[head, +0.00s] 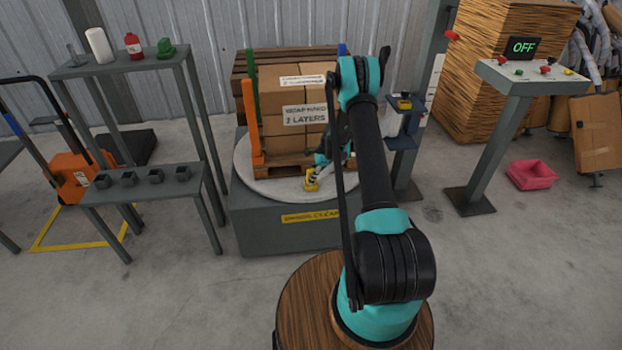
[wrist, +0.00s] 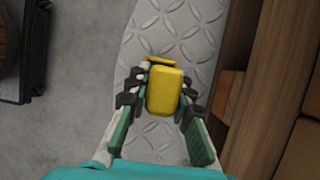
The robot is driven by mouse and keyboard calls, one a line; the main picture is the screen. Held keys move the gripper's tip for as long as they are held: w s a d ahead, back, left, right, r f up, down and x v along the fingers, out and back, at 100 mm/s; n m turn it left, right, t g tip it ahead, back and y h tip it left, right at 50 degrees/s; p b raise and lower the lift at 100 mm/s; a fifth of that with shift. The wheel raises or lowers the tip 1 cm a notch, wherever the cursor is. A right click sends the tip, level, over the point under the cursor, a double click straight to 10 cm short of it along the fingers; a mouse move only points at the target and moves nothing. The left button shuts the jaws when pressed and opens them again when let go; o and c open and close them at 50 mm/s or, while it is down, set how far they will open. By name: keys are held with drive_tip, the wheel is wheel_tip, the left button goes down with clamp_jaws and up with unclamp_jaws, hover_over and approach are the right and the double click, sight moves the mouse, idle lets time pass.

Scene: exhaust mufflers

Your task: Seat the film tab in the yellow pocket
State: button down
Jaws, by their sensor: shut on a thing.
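My gripper (wrist: 163,92) is shut on a yellow rounded block (wrist: 165,92), which looks like the film tab. In the head view a small yellow piece (head: 311,182) is at the turntable's front, below the gripper. I cannot tell whether it is the tab or the pocket. My arm partly hides this spot.
The round turntable (head: 250,178) carries a pallet with stacked cartons (head: 281,135), close beside the gripper on the right in the wrist view. A grey column with a blue carriage (head: 404,138) stands right of the arm. A control stand (head: 510,120) reads OFF. The floor in front is clear.

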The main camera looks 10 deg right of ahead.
drive_tip(key=shift+f, duration=0.35)
drive_tip(key=c, duration=1.3)
unclamp_jaws()
drive_tip(key=shift+f, duration=0.1)
drive_tip(key=shift+c, duration=0.2)
